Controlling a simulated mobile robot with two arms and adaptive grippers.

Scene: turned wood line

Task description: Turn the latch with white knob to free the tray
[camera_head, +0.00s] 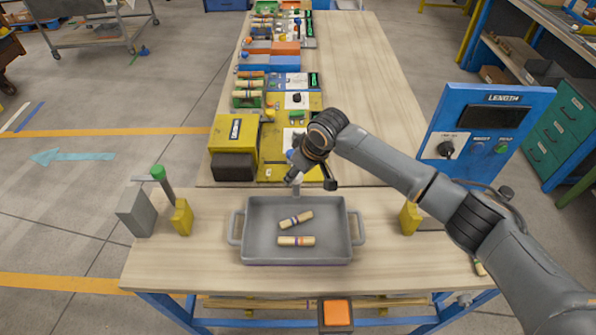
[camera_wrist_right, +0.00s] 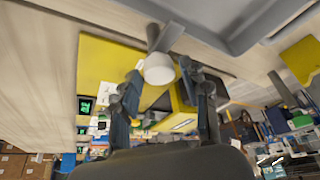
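The grey tray (camera_head: 262,222) sits on the wooden table with two striped turned wood pieces (camera_head: 296,241) in it. The latch (camera_head: 296,190) is a grey lever at the middle of the tray's back edge. Its white knob (camera_wrist_right: 159,69) shows clearly in the right wrist view and is mostly covered by my gripper in the head view. My right gripper (camera_head: 292,178) comes down at the latch. In the wrist view its fingers (camera_wrist_right: 160,84) are spread on either side of the knob, with a gap visible; contact cannot be told. My left gripper is not in view.
Yellow blocks (camera_head: 182,217) (camera_head: 409,218) stand left and right of the tray. A grey block (camera_head: 137,212) and green-knobbed lever (camera_head: 159,173) stand at left. A yellow box (camera_head: 234,140) and a blue LENGTH panel (camera_head: 480,125) lie behind. An orange button (camera_head: 337,312) is in front.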

